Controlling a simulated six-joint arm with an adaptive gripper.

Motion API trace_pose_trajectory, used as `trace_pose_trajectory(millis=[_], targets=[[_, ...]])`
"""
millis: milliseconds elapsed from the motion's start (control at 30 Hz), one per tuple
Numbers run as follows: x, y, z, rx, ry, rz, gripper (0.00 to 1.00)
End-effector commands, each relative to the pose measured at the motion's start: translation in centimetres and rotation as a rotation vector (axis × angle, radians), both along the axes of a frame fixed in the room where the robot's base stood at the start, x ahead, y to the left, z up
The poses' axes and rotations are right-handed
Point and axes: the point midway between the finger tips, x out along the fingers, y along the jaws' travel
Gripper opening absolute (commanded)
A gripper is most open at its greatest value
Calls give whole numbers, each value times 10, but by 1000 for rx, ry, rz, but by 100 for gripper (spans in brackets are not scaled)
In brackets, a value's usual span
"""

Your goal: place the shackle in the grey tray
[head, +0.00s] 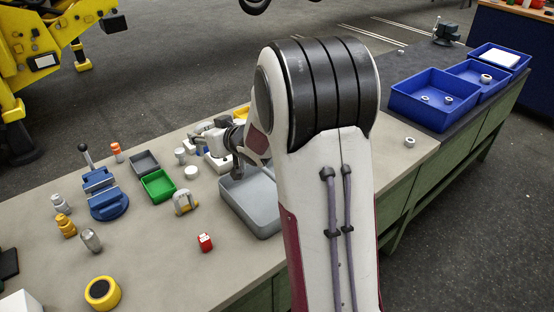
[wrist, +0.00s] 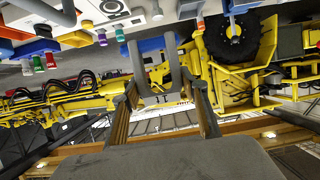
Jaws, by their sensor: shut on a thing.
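My gripper (head: 237,168) is above the far-left rim of the grey tray (head: 262,233), and my arm hides part of the tray. In the wrist view my gripper (wrist: 154,74) is shut on a small grey piece that I take to be the shackle (wrist: 156,98). The piece sits between the two dark fingers, and its full outline is hard to make out. In the head view the held piece cannot be told apart from the gripper. The wrist view looks upside down towards the yellow machine.
A green tray (head: 158,187), a blue vise (head: 104,195), a grey arched part with yellow (head: 185,202) and a red block (head: 205,242) stand left of the grey tray. Blue bins (head: 433,98) stand at the back right. The bench front between red block and yellow roll (head: 102,293) is clear.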

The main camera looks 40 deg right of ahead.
Motion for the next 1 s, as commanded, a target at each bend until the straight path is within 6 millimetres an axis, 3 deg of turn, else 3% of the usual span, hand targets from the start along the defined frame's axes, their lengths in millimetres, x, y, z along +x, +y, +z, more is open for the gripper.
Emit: trace_pose_trajectory(millis=[100, 600, 1000], targets=[[-7, -26, 1, 0, -3, -6, 10], [-53, -115, -9, 1, -3, -16, 10], [-99, -169, -21, 1, -3, -22, 10]])
